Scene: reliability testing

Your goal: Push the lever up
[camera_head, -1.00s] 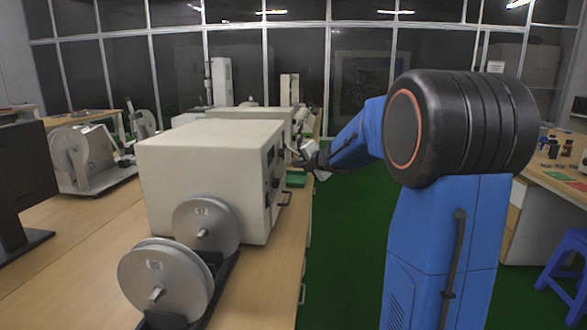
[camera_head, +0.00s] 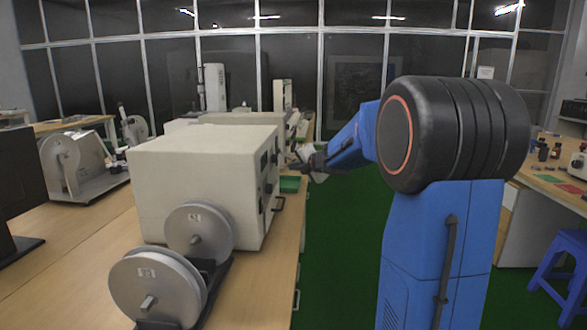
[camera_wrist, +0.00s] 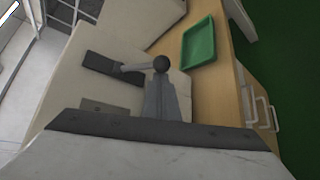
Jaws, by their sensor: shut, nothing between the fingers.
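The lever (camera_wrist: 134,67) is a light rod with a black ball knob (camera_wrist: 161,63), standing out from a dark plate on the side of a beige box machine (camera_head: 195,185). My gripper (camera_head: 293,164) is beside the machine's right face in the head view. In the wrist view my gripper (camera_wrist: 161,78) is shut and empty, its grey fingertips just at the ball knob. I cannot tell whether they touch it. In the head view the lever is too small to make out clearly near my fingertips.
A green tray (camera_wrist: 198,43) lies on the wooden bench (camera_wrist: 213,88), close to the machine. Two metal reels (camera_head: 158,287) stand in front of the machine. A blue stool (camera_head: 560,262) stands far right.

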